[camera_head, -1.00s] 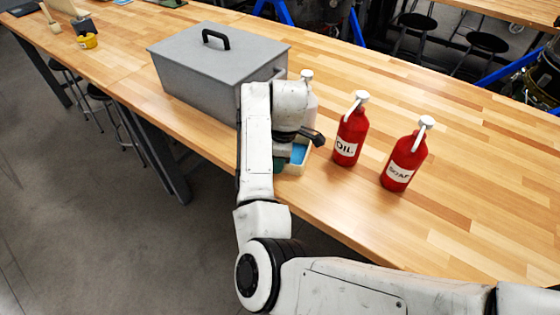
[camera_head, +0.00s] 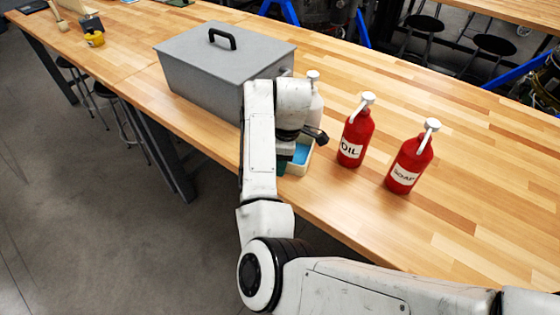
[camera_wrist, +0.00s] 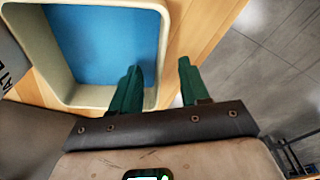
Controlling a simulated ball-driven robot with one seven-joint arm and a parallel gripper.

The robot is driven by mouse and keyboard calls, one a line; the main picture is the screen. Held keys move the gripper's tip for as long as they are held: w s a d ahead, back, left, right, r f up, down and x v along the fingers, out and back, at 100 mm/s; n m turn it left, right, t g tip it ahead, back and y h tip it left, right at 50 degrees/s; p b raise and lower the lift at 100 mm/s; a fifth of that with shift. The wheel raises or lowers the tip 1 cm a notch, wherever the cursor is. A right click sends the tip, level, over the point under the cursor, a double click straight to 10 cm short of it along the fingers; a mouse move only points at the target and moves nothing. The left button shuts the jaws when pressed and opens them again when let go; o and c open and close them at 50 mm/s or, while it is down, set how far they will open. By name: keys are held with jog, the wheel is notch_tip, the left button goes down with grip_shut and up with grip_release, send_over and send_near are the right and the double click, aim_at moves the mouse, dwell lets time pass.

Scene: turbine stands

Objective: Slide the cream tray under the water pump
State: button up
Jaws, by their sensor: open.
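The cream tray (camera_head: 307,160), with a blue inside, sits at the near edge of the wooden table, partly hidden by my arm. In the wrist view the tray (camera_wrist: 100,8) fills the upper left. The white water pump (camera_head: 316,103) stands just behind it, partly hidden by my wrist; part of its lettered label shows at the wrist view's left edge (camera_wrist: 10,72). My gripper (camera_wrist: 158,82) is open, with green fingers. One finger overlaps the tray's inside and the other is outside, with the tray's right wall between them. Contact cannot be told.
A red oil pump (camera_head: 355,136) and a red soap pump (camera_head: 410,162) stand to the right. A large grey lidded box (camera_head: 215,75) stands to the left, close to my arm. The table (camera_head: 490,170) is clear further right. Its near edge lies beneath my arm.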

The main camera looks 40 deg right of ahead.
notch_tip(320, 180, up, 10)
jog(key=p, duration=0.1)
jog(key=shift+s+d+p, duration=0.3)
jog(key=shift+s+d, duration=0.1)
jog(key=shift+d, duration=0.05)
jog(key=s+d+f+m+t+h, duration=0.1)
jog(key=s+d+f+m+h, duration=0.2)
jog(key=d, duration=0.4)
jog(key=s+a+f+m, duration=0.1)
jog(key=s, duration=0.1)
jog(key=s+f+m+t, duration=0.1)
jog(key=s, duration=0.2)
jog(key=s+a+f+m+t+h, duration=0.1)
jog(key=s, duration=0.2)
jog(key=shift+a+f+m, duration=0.3)
jog(key=shift+f+m, duration=0.1)
jog(key=s+a+f+m+y, duration=0.3)
jog(key=s+a+f, duration=0.2)
jog(key=s+a, duration=0.6)
jog(key=s+f+g, duration=0.3)
jog(key=s+f, duration=0.3)
jog(key=s, duration=0.2)
jog(key=shift+s+d+m+b, duration=0.25)
jog(key=shift+d+m+b, duration=0.05)
jog(key=shift+d+b, duration=0.15)
